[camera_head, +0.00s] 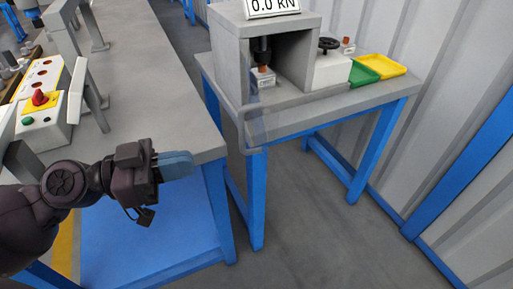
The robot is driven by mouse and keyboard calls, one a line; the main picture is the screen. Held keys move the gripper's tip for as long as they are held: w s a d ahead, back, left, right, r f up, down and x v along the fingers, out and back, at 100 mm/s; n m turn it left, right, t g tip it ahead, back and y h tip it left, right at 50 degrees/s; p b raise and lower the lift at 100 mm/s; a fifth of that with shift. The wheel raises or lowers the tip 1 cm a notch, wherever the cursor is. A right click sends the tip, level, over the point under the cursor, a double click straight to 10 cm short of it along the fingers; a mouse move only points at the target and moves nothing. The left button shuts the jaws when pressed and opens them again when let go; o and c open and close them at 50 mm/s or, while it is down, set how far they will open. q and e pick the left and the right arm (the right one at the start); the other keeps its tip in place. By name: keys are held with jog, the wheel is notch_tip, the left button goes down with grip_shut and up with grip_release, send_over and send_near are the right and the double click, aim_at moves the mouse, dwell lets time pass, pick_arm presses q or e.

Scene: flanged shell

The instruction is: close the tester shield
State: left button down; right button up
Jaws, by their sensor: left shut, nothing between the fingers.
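The tester (232,48) is a grey box-shaped frame with an open front on a small blue-legged table, with a "0.0 kN" display (273,5) on top. Its shield (256,132) is a clear panel at the left front side of the tester. It stands open, jutting forward past the table's front edge, and its clear outline is faint. My left gripper (176,166) has blue-grey fingers that are shut and empty. It is in front of the corner of the large bench, left of the shield and apart from it. My right gripper is out of view.
A press head (262,50) shows inside the tester. A handwheel (328,43), green tray (363,73) and yellow tray (382,66) sit to its right. The large grey bench (150,90) at left carries a control box with a red button (39,98). Open floor (310,225) lies in front of the table.

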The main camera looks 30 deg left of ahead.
aim_at(268, 147)
pick_arm(q)
jog(key=p+x, duration=0.1)
jog(key=x, duration=0.2)
jog(key=p+x, duration=0.1)
jog(key=x, duration=0.2)
jog(key=p+x, duration=0.2)
jog(key=x, duration=0.2)
jog(key=shift+d+r, duration=0.1)
jog(key=shift+r, duration=0.15)
jog(key=shift+w+d+f, duration=0.3)
jog(key=shift+w+d, duration=0.4)
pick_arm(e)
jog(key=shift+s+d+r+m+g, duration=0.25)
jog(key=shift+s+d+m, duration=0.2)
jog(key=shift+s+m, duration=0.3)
pick_arm(q)
jog(key=shift+p, duration=0.3)
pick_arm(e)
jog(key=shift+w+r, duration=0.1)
